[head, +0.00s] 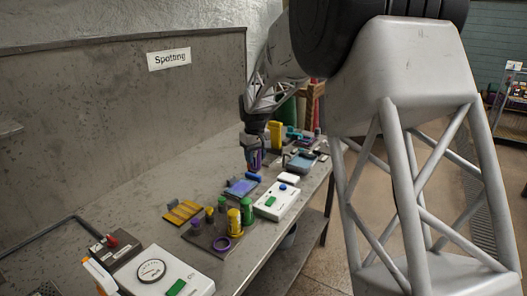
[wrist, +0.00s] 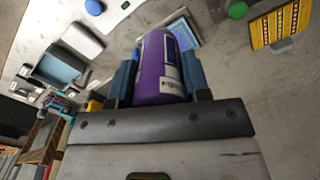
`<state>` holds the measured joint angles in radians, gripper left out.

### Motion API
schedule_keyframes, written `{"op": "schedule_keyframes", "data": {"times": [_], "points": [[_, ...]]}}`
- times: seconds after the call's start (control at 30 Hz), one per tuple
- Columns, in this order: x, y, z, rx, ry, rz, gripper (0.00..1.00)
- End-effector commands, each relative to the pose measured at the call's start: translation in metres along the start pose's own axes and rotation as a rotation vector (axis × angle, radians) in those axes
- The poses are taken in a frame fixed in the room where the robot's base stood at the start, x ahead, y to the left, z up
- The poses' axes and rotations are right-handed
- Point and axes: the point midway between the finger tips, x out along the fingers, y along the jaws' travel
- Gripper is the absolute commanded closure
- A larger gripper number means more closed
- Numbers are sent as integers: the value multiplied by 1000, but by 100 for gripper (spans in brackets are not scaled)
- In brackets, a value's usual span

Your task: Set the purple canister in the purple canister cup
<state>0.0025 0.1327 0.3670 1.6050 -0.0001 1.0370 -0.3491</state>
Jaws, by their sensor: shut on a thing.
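My gripper (head: 254,160) is over the back half of the table. In the wrist view its blue fingers (wrist: 160,80) are shut on the purple canister (wrist: 158,72), which has a white label. In the head view the canister (head: 257,158) is small and mostly hidden by the fingers.
A white box (head: 272,212) with a green button and blue knob is right of the rack. A yellow rack (head: 184,211) lies left of it. A white dial device (head: 165,275) is in front. A yellow bottle (head: 275,134) stands behind the gripper. A grey wall runs along the left.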

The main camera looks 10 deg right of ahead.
Motion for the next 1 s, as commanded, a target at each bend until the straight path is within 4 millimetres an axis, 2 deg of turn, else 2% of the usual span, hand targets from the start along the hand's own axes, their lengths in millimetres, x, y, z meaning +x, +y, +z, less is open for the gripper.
{"op": "schedule_keyframes", "data": {"times": [0.27,0.6,0.8,1.0], "points": [[9,-80,27,-361,-1,0,78],[24,-169,76,-823,0,0,78],[52,-198,108,-1001,-1,-1,78],[72,-210,128,-1086,0,0,78]]}}
